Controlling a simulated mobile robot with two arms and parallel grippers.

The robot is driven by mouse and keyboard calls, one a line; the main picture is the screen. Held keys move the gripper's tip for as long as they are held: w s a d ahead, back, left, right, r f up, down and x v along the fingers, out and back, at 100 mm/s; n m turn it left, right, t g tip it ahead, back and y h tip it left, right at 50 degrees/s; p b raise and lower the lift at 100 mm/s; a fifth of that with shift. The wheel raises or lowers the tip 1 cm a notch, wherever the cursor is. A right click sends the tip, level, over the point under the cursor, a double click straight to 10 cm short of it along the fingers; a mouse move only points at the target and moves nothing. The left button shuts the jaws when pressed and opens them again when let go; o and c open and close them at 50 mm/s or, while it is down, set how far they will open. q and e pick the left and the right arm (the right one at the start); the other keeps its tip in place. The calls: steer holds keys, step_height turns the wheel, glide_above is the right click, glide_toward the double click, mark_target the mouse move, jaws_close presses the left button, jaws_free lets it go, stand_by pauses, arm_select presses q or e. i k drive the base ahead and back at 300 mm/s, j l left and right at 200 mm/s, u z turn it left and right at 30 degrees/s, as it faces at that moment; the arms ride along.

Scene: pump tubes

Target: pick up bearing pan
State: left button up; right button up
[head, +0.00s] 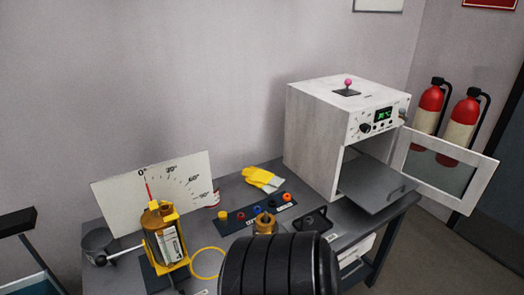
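I cannot tell for sure which thing is the bearing pan. A round dark grey pan-like vessel (99,240) with a light-coloured handle sits at the table's left end, beside the white dial board. A flat black tray-like piece (313,219) lies on the table in front of the white oven-like machine. Neither of my grippers can be made out. A large black ribbed rounded body (280,265) fills the bottom middle and hides part of the table's front.
The white machine (313,135) stands open at the right, its door (450,170) swung right and a grey shelf (375,185) sticking out. A yellow-framed brass pump (164,236), a dial board (185,170), yellow gloves (262,179) and a brass fitting (265,224) crowd the grey table (235,195).

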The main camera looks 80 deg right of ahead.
mark_target(321, 224)
steer(key=z, duration=3.05)
